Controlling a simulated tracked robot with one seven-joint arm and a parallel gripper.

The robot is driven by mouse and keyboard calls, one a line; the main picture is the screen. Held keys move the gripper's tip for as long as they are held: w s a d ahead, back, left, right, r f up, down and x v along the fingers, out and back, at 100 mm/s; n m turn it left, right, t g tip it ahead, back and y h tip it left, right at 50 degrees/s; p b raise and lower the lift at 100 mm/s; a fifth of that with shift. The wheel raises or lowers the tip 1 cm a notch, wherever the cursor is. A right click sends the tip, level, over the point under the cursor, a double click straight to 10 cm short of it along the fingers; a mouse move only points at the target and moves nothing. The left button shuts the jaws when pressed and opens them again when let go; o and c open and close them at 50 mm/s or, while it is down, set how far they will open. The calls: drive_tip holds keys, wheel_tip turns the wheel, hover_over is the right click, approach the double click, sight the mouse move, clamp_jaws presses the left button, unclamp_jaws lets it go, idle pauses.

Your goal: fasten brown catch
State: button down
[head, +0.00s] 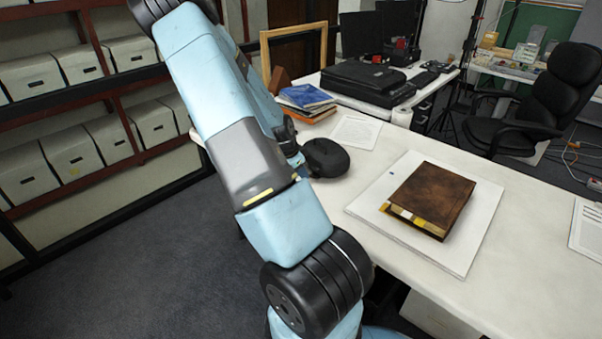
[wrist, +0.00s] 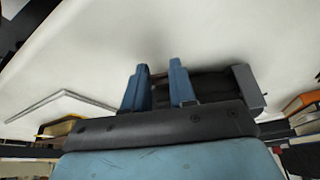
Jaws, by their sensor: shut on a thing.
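A brown box or volume (head: 432,193) lies closed on a white board (head: 376,204) on the table, with yellow and white along its near edge. In the wrist view the board (wrist: 60,100) is at the left, with a yellow-edged dark thing (wrist: 60,127) just below it. No brown catch can be made out. My gripper (wrist: 160,75) shows two blue fingers a little apart, shut on a black thing (wrist: 212,85). What this thing is cannot be told. In the head view my arm hides the fingers.
Books (head: 306,98) and a paper sheet (head: 356,131) lie on the table left of the board. A black case (head: 362,77) is further back. Another sheet (head: 588,228) is at the right edge. White tabletop (head: 535,190) is clear right of the board. Shelves with boxes (head: 70,153) stand left.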

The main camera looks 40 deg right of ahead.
drive_tip(key=shift+r+y, duration=0.2)
drive_tip(key=shift+y, duration=0.1)
drive_tip(key=shift+s+d+r+t+y, duration=0.25)
drive_tip(key=shift+d+r+y, duration=0.25)
drive_tip(key=shift+y, duration=0.5)
drive_tip(key=shift+s+d+r+t+y, duration=0.1)
drive_tip(key=shift+d+r+t+y, duration=0.2)
drive_tip(key=shift+y, duration=0.45)
drive_tip(key=shift+s+d+t+y, duration=0.1)
drive_tip(key=shift+d+y, duration=0.25)
drive_tip(key=shift+y, duration=0.35)
drive_tip(key=shift+d+r+t+y, duration=0.15)
drive_tip(key=shift+d+y, duration=0.2)
drive_tip(key=shift+y, duration=0.4)
drive_tip(key=c, duration=0.9)
unclamp_jaws()
drive_tip(key=shift+r, duration=0.1)
drive_tip(key=v, duration=1.3)
drive_tip(key=shift+s+d+r, duration=0.1)
drive_tip(key=shift+d+r, duration=0.1)
drive_tip(key=shift+d, duration=0.05)
